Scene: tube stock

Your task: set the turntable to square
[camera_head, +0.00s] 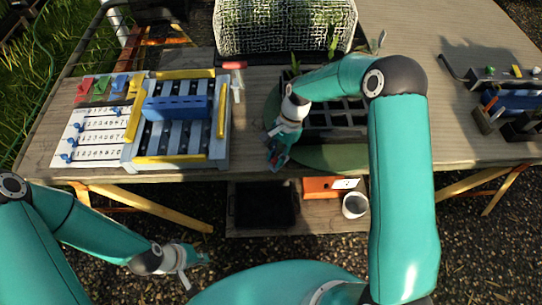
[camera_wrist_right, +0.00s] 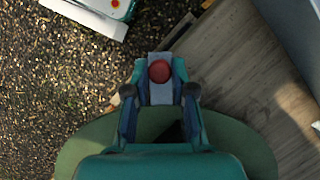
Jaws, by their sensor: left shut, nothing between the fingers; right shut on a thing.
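The turntable (camera_head: 330,160) is a round green disc at the table's front edge, right of centre, with a dark slotted tray (camera_head: 340,117) on it. My right arm covers part of both. The disc's edge also shows in the right wrist view (camera_wrist_right: 82,150). My right gripper (camera_head: 276,158) is at the disc's left front edge. In the right wrist view it (camera_wrist_right: 160,92) is shut on a grey handle with a red knob (camera_wrist_right: 159,71), which sticks out from the disc. My left gripper (camera_head: 203,258) is shut and empty, low in front of the table.
A blue and yellow rack (camera_head: 134,135) stands left on the table, beside a white numbered board (camera_head: 70,150). A red-handled tool (camera_head: 234,66) lies behind. A mesh-covered box (camera_head: 285,25) stands at the back. A white cup (camera_head: 355,206) is on the lower shelf.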

